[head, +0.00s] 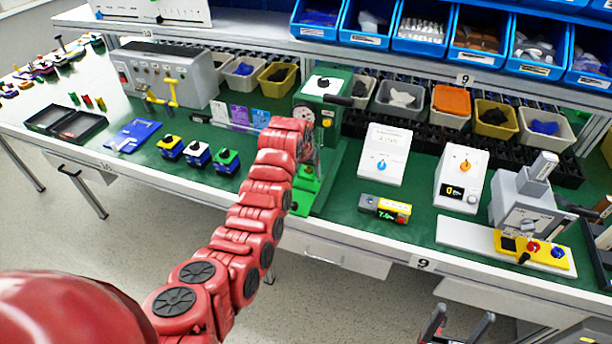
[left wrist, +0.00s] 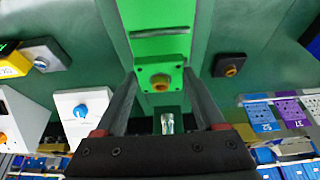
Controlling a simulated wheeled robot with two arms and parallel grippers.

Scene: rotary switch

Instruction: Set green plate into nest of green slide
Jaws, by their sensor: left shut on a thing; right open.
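In the left wrist view my left gripper (left wrist: 162,76) is shut on the green plate (left wrist: 148,82), a small square piece with corner holes and a brass-coloured centre. In the head view my red left arm hides most of the gripper and the plate, in front of the green press (head: 325,85). My right gripper (head: 460,320) is open and empty at the bottom edge.
Three coloured switch blocks (head: 197,154) stand left of the press. Bins (head: 452,105) line the back. A dark square block (left wrist: 229,65) lies beside the slide.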

